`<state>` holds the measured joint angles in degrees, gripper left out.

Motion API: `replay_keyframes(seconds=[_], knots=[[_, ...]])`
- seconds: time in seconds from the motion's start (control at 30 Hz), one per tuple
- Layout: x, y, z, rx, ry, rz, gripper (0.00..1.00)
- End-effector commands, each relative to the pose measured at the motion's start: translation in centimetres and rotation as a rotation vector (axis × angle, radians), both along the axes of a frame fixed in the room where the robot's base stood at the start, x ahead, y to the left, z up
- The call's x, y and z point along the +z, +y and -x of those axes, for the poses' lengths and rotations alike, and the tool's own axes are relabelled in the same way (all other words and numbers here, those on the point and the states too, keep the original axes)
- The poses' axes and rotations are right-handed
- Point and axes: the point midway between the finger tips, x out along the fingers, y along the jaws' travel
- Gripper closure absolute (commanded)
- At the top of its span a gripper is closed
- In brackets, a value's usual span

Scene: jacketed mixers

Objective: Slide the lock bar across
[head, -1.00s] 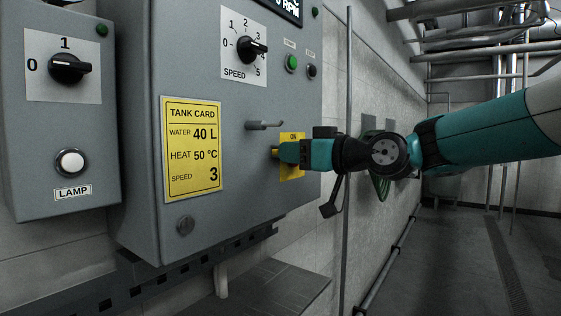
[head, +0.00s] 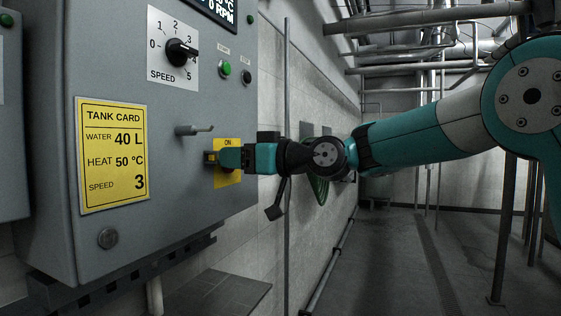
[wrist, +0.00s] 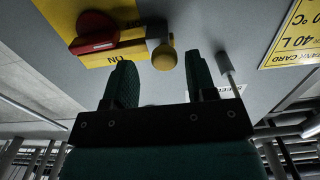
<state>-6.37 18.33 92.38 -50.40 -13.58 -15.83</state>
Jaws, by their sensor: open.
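A yellow ON plate (head: 228,178) is on the grey cabinet front, partly hidden behind my gripper (head: 212,157) in the head view. In the wrist view the plate (wrist: 62,14) bears a red rotary switch (wrist: 97,30). A bar (wrist: 132,34) runs from the switch to a dark bracket, with a yellow ball knob (wrist: 164,57) beside it; this looks like the lock bar. My gripper (wrist: 160,78) is open. Its two fingers point at the panel on either side of the knob's line. The knob shows between the fingertips; I cannot tell whether either touches it.
A yellow tank card (head: 113,155), speed dial (head: 181,52) and green button (head: 225,68) share the cabinet. Open floor (head: 400,260) lies at right.

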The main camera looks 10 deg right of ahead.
Motion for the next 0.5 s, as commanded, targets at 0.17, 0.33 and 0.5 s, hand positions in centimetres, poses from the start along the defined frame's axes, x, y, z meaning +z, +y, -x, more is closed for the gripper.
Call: replay_keyframes(seconds=[0.17,0.33,0.5], knots=[[-0.6,-3.5,2.3,-0.006,-0.003,0.001,0.49],[-0.5,-7.2,4.8,-0.009,-0.004,0.0,0.49],[-0.4,-10.4,7.1,-0.008,-0.004,0.0,0.49]])
